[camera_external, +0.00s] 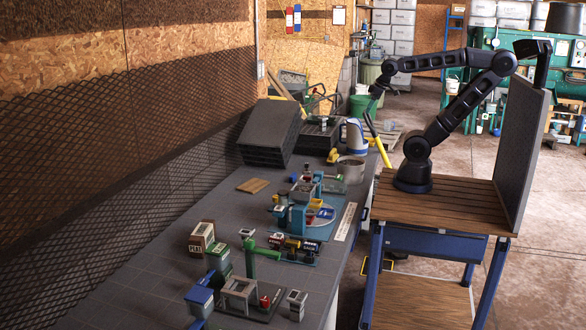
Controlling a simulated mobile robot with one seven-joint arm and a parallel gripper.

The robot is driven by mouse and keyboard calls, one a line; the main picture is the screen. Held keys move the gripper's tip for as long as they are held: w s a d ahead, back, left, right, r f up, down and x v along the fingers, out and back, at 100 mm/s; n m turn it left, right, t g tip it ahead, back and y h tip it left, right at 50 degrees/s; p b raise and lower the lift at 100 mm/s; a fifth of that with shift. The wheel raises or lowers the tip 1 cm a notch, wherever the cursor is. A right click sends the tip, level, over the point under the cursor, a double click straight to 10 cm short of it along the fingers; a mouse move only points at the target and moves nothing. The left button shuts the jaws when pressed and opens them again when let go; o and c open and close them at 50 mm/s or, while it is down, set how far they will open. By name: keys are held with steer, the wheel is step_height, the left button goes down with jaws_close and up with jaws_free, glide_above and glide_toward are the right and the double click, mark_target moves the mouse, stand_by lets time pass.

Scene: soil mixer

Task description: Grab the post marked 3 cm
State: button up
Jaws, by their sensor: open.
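My gripper (374,98) is at the end of my raised arm, over the far right end of the long grey workbench (135,275). It points down and is open, with nothing visible in it. I cannot make out a post marked 3 cm, as any markings are too small to read. A green upright post with a side arm (250,262) stands in the near group of devices. A blue device with coloured parts (300,196) stands on a blue mat (343,222) farther along. My gripper is well above and beyond both groups.
Dark stacked trays (270,132) stand at the back of the bench. The bench's left side is mostly clear.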

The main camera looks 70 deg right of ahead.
steer(key=w+d+r+m, duration=0.1)
steer(key=w+d, duration=0.3)
steer(key=w, duration=0.3)
steer(key=w+d+r+m, duration=0.1)
steer(key=w+d+r, duration=0.1)
steer(key=w+d, duration=0.35)
steer(key=m+g+h, duration=0.1)
steer(key=m+h, duration=0.2)
steer(key=m, duration=0.2)
glide_above(322, 123)
steer(key=s, duration=0.3)
steer(key=f, duration=2)
steer(key=shift+d+f, duration=0.2)
steer(key=shift+f, duration=0.2)
steer(key=x, duration=0.5)
steer(key=shift+a, duration=0.1)
steer(key=shift+w+x, duration=0.15)
steer(key=shift+x, duration=1.2)
steer(key=shift+w+x, duration=0.1)
steer(key=shift+x, duration=1.25)
